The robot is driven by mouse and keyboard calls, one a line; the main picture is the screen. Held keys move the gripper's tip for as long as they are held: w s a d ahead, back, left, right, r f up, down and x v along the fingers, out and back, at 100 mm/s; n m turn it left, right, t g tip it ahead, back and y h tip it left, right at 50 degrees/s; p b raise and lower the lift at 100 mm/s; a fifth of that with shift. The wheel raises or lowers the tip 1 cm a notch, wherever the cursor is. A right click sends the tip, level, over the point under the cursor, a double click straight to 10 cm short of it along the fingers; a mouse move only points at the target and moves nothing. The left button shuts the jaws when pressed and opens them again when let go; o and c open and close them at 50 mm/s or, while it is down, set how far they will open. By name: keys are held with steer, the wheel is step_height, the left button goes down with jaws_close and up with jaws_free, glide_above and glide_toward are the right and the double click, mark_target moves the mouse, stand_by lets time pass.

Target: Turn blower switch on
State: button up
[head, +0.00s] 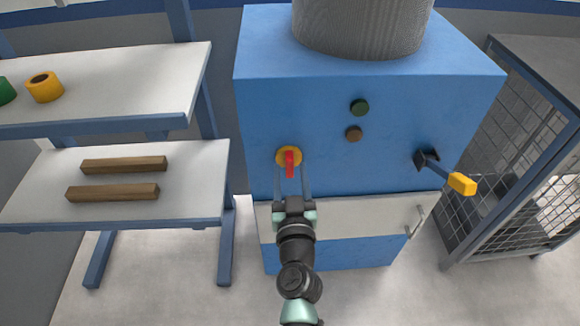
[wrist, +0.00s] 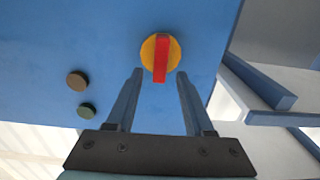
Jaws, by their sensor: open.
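The blower switch (head: 289,158) is a red handle on a round yellow plate, on the front of a blue machine (head: 380,135). Its red handle points straight down in the head view. My gripper (head: 291,172) is open in front of the switch, its two fingers apart with the lower part of the red handle between them in the picture. In the wrist view the switch (wrist: 160,58) lies just beyond and between the fingertips of my gripper (wrist: 158,74). I cannot tell whether the fingers touch the handle.
A green button (head: 359,107) and a brown button (head: 353,134) sit right of the switch. A lever with a yellow grip (head: 462,184) sticks out farther right. A shelf (head: 120,195) with two wooden bars stands left. A wire cage (head: 530,165) stands right.

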steer(key=shift+w, duration=1.2)
jaws_close()
